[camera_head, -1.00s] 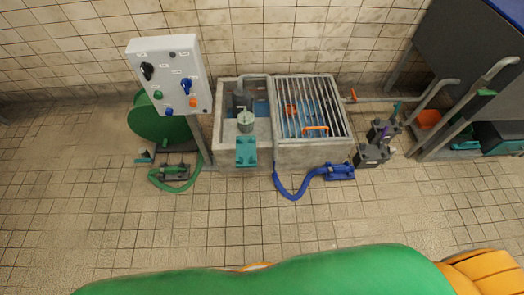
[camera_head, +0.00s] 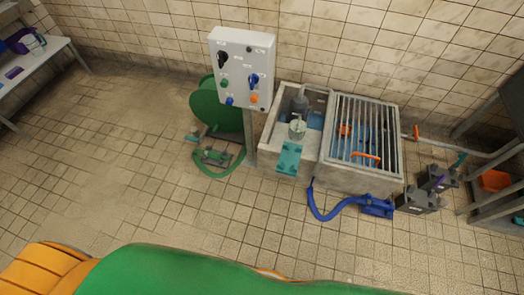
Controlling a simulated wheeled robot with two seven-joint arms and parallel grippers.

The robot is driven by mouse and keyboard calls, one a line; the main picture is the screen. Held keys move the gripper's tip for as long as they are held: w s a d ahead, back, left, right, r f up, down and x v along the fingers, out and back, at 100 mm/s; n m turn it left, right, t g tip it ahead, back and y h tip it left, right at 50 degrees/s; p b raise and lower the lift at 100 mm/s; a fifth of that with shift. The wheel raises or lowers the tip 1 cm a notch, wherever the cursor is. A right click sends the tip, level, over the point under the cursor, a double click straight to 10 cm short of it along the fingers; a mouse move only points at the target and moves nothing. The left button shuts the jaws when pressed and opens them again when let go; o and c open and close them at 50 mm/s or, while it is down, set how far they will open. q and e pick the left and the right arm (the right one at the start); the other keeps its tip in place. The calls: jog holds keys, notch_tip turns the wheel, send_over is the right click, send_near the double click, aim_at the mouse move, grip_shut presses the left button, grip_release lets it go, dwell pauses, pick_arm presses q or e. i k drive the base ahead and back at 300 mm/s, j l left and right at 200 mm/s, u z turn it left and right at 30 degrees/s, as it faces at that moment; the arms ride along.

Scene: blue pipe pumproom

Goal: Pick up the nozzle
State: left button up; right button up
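I cannot tell for sure which part is the nozzle. A green hose (camera_head: 212,174) runs from the green reel (camera_head: 214,105) to a small green-and-dark fitting (camera_head: 214,157) on the floor. A blue hose (camera_head: 329,214) comes from the concrete basin (camera_head: 357,178) and ends at a blue fitting (camera_head: 377,207) on the floor at its front right. Both fittings are small in the picture and their details are unclear. Neither of my grippers shows; only green and orange parts of my body fill the bottom edge.
A grey control box (camera_head: 241,67) with knobs stands on a post beside the reel. A grate (camera_head: 362,130) covers the basin's right half. Dark blocks (camera_head: 419,201) stand right of the blue fitting. A table (camera_head: 35,65) with purple items is at far left. The tiled floor (camera_head: 110,150) between is clear.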

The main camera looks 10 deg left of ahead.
aim_at(211, 154)
jog(key=u, duration=0.95)
